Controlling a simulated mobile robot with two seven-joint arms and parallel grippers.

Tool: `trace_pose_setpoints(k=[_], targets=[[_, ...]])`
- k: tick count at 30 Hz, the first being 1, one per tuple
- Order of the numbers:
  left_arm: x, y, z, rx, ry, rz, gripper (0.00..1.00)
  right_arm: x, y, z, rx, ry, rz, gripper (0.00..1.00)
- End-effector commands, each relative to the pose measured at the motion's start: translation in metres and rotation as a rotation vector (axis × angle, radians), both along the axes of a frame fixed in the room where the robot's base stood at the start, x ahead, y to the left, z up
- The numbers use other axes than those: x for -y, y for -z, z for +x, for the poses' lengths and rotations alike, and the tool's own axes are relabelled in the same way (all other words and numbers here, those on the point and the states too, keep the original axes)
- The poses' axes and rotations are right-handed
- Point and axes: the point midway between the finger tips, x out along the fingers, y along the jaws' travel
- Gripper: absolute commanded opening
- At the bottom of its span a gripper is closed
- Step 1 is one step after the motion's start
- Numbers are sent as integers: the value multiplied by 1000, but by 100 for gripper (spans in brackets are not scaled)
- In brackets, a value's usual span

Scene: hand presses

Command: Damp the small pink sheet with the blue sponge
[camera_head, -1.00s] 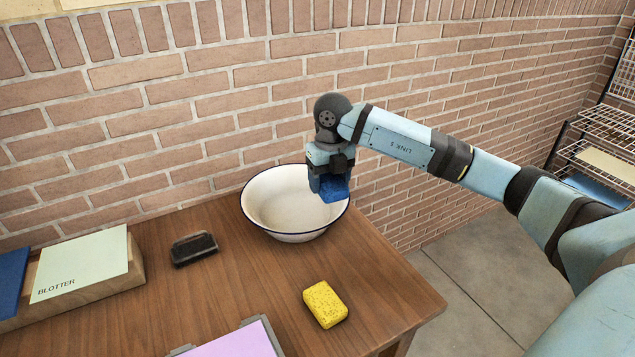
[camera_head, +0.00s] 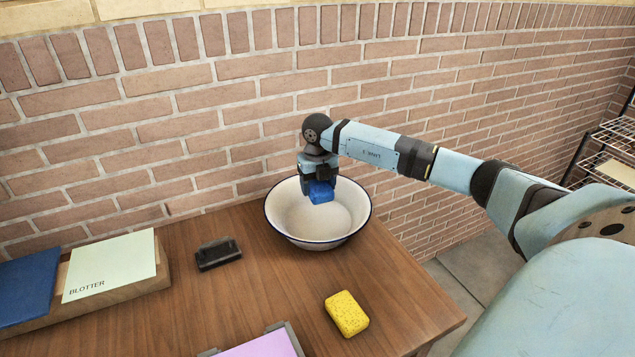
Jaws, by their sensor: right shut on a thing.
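The blue sponge (camera_head: 320,192) is in my right gripper (camera_head: 318,181), which is shut on it. The gripper points down and holds the sponge over the white bowl (camera_head: 318,224), above its inner floor. The sponge appears clear of the bowl's wall, though its exact height is hard to tell. A pink-lilac sheet (camera_head: 262,346) shows only in part at the bottom edge, on a grey holder; most of it is cut off. My left gripper is out of view.
A yellow sponge (camera_head: 346,313) lies in front of the bowl. A dark block (camera_head: 218,253) lies left of it. A pale sheet marked BLOTTER (camera_head: 110,265) and a blue sheet (camera_head: 25,287) rest on a wooden stand (camera_head: 160,275). A brick wall (camera_head: 180,130) stands behind the table (camera_head: 200,310).

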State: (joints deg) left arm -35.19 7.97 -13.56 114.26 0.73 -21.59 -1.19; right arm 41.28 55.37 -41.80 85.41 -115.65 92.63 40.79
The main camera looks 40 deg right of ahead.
Motion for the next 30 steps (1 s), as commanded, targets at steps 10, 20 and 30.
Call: trace_pose_setpoints(k=[10, 20, 30], targets=[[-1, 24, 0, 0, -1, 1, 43, 0, 39, 0, 0, 0, 0, 46], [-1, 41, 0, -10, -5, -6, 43, 0, 70, 0, 1, 0, 0, 46], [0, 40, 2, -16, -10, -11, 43, 0, 77, 0, 1, 0, 0, 46]])
